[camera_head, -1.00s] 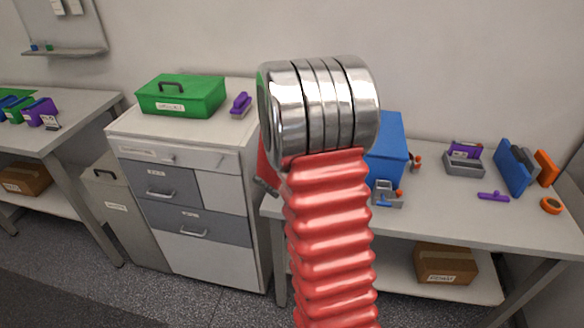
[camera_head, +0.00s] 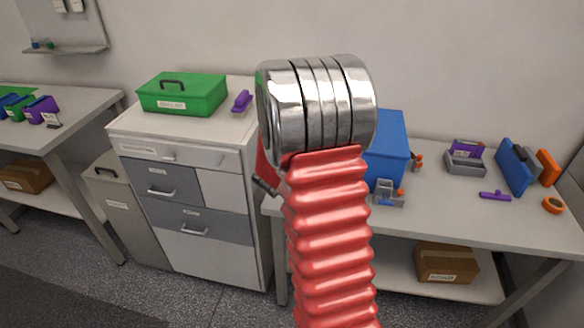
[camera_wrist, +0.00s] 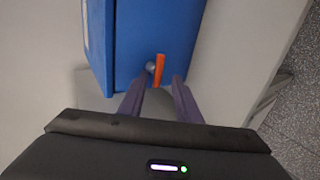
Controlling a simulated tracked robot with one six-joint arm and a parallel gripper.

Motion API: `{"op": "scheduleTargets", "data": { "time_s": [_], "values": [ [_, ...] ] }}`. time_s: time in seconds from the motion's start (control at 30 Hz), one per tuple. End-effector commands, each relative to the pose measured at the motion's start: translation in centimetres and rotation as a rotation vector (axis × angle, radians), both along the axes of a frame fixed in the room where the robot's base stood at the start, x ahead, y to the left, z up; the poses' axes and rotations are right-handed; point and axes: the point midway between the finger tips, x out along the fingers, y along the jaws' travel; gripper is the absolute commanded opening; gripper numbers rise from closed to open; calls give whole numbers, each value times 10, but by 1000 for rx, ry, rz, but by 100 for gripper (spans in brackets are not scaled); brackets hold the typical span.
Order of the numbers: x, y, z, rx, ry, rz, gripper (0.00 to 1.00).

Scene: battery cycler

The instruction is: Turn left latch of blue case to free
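The blue case (camera_head: 388,150) stands on the right-hand table, partly hidden behind my red arm in the head view. In the wrist view the blue case (camera_wrist: 160,30) fills the upper middle. An orange latch (camera_wrist: 160,70) with a grey round pivot (camera_wrist: 150,67) sits on its near side, upright in the picture. My gripper (camera_wrist: 155,83) is open. Its two dark fingers point at the case, with the orange latch in the gap between their tips. I cannot tell whether either finger touches it. My gripper is hidden in the head view.
On the table, a small grey fixture (camera_head: 388,197) is in front of the case; a purple piece (camera_head: 495,196) and an orange ring (camera_head: 553,205) lie right. A white drawer cabinet (camera_head: 185,205) stands left.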

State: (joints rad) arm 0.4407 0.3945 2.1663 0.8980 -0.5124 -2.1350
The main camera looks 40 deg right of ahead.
Motion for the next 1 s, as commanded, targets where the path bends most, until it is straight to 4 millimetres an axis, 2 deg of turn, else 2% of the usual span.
{"op": "scheduleTargets", "data": {
  "time_s": [0.53, 1.0],
  "values": [
    [-2, 2, 5, -4, -5, -2, 29],
    [-27, 36, 34, -4, -6, 0, 29]
  ]
}}
